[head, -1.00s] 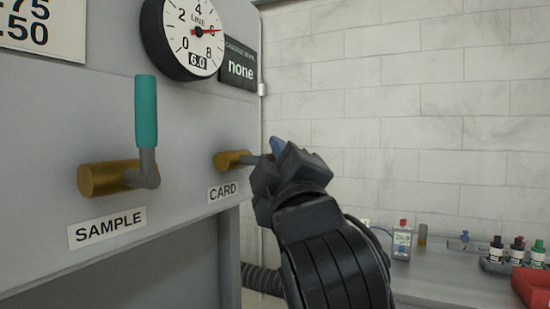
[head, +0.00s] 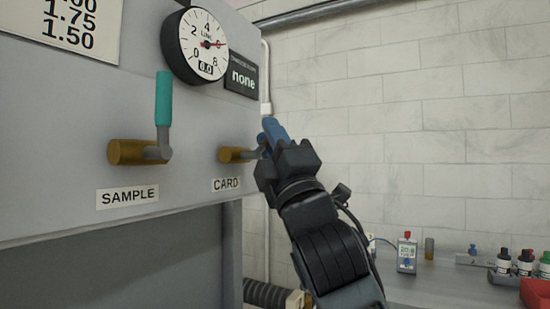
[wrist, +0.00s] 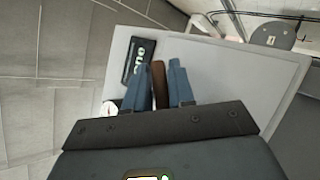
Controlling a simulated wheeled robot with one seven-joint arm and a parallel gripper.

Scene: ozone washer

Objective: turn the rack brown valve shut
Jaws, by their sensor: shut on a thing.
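The brown valve handle (wrist: 158,85) stands between the two blue fingers of my gripper (wrist: 159,66) in the wrist view. My gripper is shut on this handle. In the head view my gripper (head: 272,134) is at the valve over the CARD label (head: 227,184), with its fingers pointing up and slightly left. The valve's brass body (head: 231,155) sticks out of the grey panel (head: 60,120). Most of the handle is hidden by my gripper in the head view.
Left of it is the SAMPLE valve, with an upright teal handle (head: 163,98). A bench with a small meter (head: 406,254) and several bottles (head: 503,262) is at the lower right.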

